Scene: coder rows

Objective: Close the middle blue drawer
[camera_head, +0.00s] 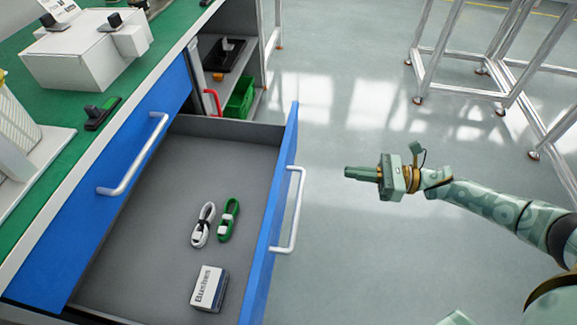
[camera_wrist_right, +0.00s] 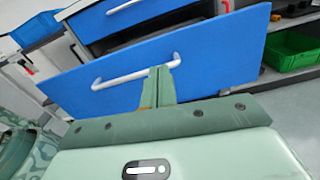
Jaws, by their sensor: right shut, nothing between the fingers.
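The blue drawer (camera_head: 281,215) stands pulled out from the bench in the head view, with a white bar handle (camera_head: 297,210) on its front. Inside the grey drawer lie a white cable coil (camera_head: 203,225), a green cable coil (camera_head: 229,219) and a small box (camera_head: 209,288). Another blue front (camera_head: 120,170) with a white handle sits above it, flush with the bench. My right gripper (camera_head: 347,172) is shut and empty, in front of the drawer and apart from it. In the right wrist view its fingers (camera_wrist_right: 158,85) point at the drawer front (camera_wrist_right: 215,60). My left gripper is not seen.
The green bench top (camera_head: 75,75) carries a white device (camera_head: 90,50). An open shelf holds a green crate (camera_head: 239,98). Metal frames (camera_head: 470,90) stand at the upper right. The floor (camera_head: 340,120) in front of the drawer is clear.

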